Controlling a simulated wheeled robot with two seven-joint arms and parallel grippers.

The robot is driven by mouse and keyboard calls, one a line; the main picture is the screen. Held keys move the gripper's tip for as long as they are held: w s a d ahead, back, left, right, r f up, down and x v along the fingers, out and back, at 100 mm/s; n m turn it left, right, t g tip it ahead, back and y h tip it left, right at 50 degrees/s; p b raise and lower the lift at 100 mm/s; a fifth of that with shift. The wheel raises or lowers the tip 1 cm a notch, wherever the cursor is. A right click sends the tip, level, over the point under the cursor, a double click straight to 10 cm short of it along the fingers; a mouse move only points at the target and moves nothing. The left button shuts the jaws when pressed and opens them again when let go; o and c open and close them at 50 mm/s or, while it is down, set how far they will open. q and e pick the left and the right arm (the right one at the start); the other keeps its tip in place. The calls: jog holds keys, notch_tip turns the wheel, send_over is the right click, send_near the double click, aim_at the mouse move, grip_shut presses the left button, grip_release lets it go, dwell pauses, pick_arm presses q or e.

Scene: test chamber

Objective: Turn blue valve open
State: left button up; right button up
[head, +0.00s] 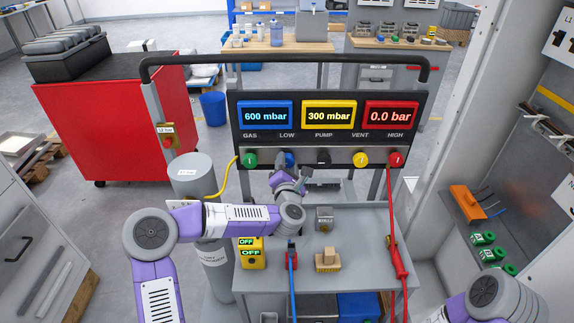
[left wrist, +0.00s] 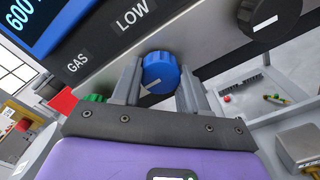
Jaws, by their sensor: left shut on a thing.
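The blue valve knob (head: 289,158) is on the front of the panel (head: 330,156), under the LOW label. In the head view my left gripper (head: 285,174) reaches up to it and covers part of it. In the left wrist view the round blue knob (left wrist: 160,72) sits between the two grey fingers of my left gripper (left wrist: 157,84), which is shut on it. A white pointer mark on the knob slants toward the lower left. My right gripper is out of view; only part of my right arm shows at the lower right.
Green (head: 250,159), black (head: 323,157), yellow (head: 360,159) and red (head: 396,159) knobs share the panel. Displays read 600 mbar, 300 mbar and 0.0 bar. A grey cylinder (head: 215,262) stands left of the cart (head: 365,232). A red hose (head: 388,205) hangs at the right.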

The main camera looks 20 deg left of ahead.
pick_arm(q)
jog(key=o, duration=1.1)
jog(key=shift+c, duration=0.2)
jog(key=p+v, duration=0.1)
jog(key=v, duration=0.6)
jog(key=shift+s, duration=0.3)
jog(key=shift+d, duration=0.1)
